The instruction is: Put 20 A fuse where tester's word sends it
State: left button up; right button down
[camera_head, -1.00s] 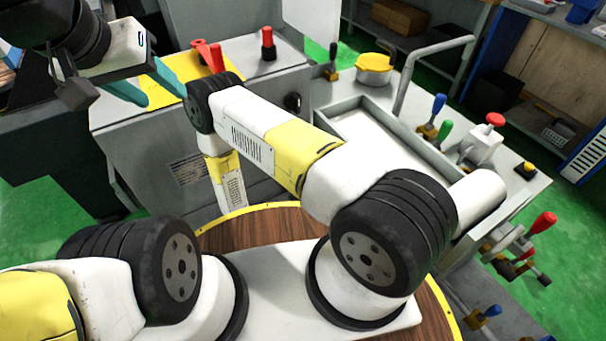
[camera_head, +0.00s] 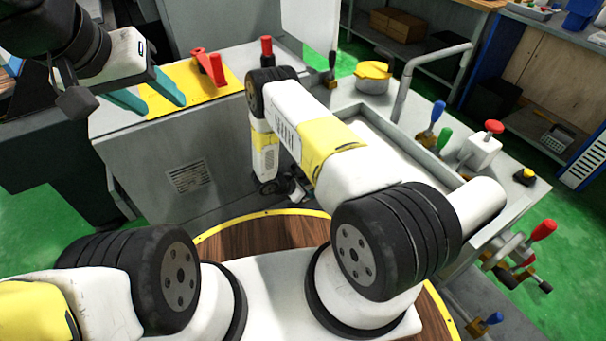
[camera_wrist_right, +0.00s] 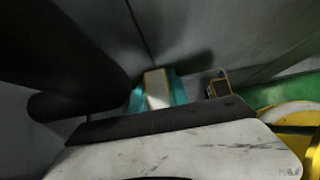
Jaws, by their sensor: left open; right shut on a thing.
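My left gripper (camera_head: 150,97) is open, its two teal fingers apart and empty, just in front of the yellow panel on the grey machine. My right gripper (camera_wrist_right: 157,92) is shut on a small pale block with yellowish edges (camera_wrist_right: 157,89); its teal fingers show on both sides of it. I cannot tell whether this block is the 20 A fuse or the tester, and no marking or word on it is readable. In the head view the right gripper is low by the machine's front, mostly hidden by my arm.
The yellow panel (camera_head: 188,92) has red parts (camera_head: 210,66) on it. A dark block with a yellowish edge (camera_wrist_right: 218,86) lies right of the gripper in the dim wrist view. The machine's grey tray (camera_head: 385,140), yellow-lidded pot (camera_head: 373,75) and coloured levers (camera_head: 431,125) stand at right.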

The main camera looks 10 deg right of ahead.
jog(key=shift+s+f, duration=0.1)
jog(key=shift+f, duration=3.3)
jog(key=c, duration=1.3)
grip_release()
jog(key=shift+o, duration=0.2)
jog(key=v, duration=1.2)
jog(key=shift+a, duration=0.1)
